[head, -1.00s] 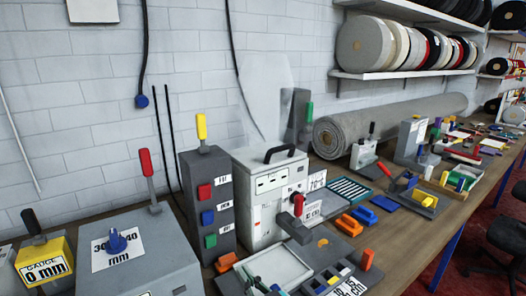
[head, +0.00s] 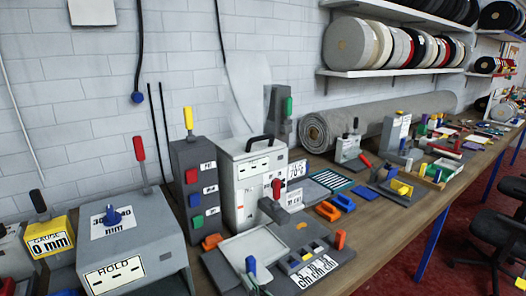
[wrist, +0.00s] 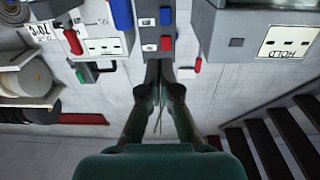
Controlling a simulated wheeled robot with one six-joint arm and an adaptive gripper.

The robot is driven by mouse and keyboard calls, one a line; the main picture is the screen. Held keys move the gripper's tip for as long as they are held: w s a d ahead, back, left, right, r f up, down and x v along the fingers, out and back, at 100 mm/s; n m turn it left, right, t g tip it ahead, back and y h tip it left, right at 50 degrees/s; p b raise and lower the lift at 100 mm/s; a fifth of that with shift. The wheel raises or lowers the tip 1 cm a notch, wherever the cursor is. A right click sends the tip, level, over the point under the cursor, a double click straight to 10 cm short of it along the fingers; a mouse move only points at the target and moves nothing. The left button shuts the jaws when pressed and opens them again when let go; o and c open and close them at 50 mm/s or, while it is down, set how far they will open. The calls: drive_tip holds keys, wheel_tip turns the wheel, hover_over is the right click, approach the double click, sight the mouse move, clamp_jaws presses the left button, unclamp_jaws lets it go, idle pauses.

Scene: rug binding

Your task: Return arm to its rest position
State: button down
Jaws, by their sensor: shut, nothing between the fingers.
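My gripper (wrist: 158,66) shows in the wrist view with its two dark fingers together and nothing between them. My arm does not show in the head view. In the wrist view the scene appears upside down, and the fingers point toward the grey switch tower (wrist: 155,32). That tower, with red, blue and green buttons, also stands on the bench in the head view (head: 186,165). The grey HOLD box (head: 150,240) stands left of it, and also shows at the upper right of the wrist view (wrist: 245,30). I cannot tell the gripper's distance from them.
A white machine (head: 240,170) with a black handle stands right of the tower. A tray (head: 250,246), orange and blue blocks and a rolled grey rug (head: 385,120) lie along the bench. A shelf of rolls (head: 385,72) hangs above. Black chairs (head: 500,235) stand at the right.

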drive_tip(key=s+d+f+m+h, duration=0.5)
drive_tip(key=s+d+f+h, duration=0.1)
drive_tip(key=s+d+f, duration=1.1)
drive_tip(key=s+d+r+h, duration=0.1)
drive_tip(key=s+d, duration=0.1)
drive_tip(key=s, duration=1)
drive_tip(key=s+d+m+h, duration=0.1)
drive_tip(key=s+h, duration=0.1)
drive_tip(key=s, duration=1)
drive_tip(key=shift+d+r+g+h, duration=0.3)
drive_tip(key=shift+d+r, duration=0.1)
